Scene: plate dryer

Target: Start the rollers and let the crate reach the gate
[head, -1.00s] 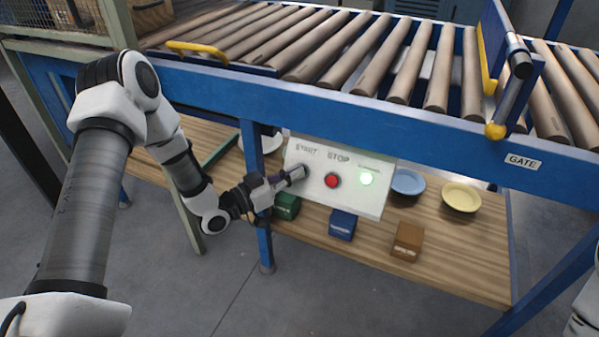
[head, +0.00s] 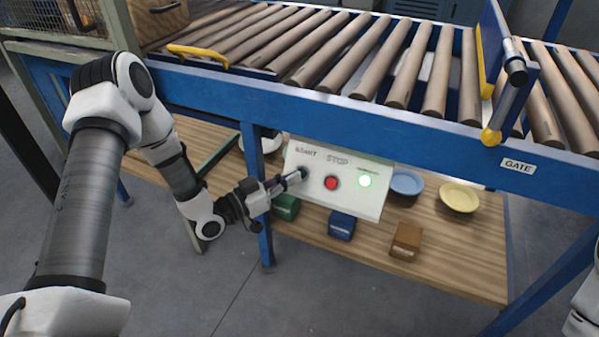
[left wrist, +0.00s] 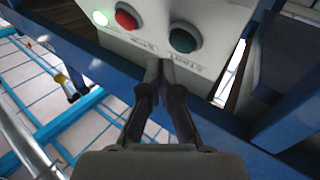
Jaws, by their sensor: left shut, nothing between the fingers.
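The brown crate (head: 158,24) is on the rollers (head: 335,50) at the upper left of the head view, partly cut off by the top edge. The gate (head: 492,50), a blue panel with yellow edging, stands across the rollers at the right. The white control panel (head: 345,198) has a dark green START button (head: 304,174), a red STOP button (head: 331,183) and a lit green lamp (head: 365,181). My left gripper (head: 297,178) is shut and empty, just in front of START. In the left wrist view its fingertips (left wrist: 160,65) show beside the green button (left wrist: 183,39), apart from it.
A blue frame rail (head: 330,110) runs above the panel, and a blue leg (head: 262,200) stands behind my left wrist. The wooden shelf below holds plates and several small boxes, including a blue one (head: 342,225) and a brown one (head: 406,241). The rollers between crate and gate are clear.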

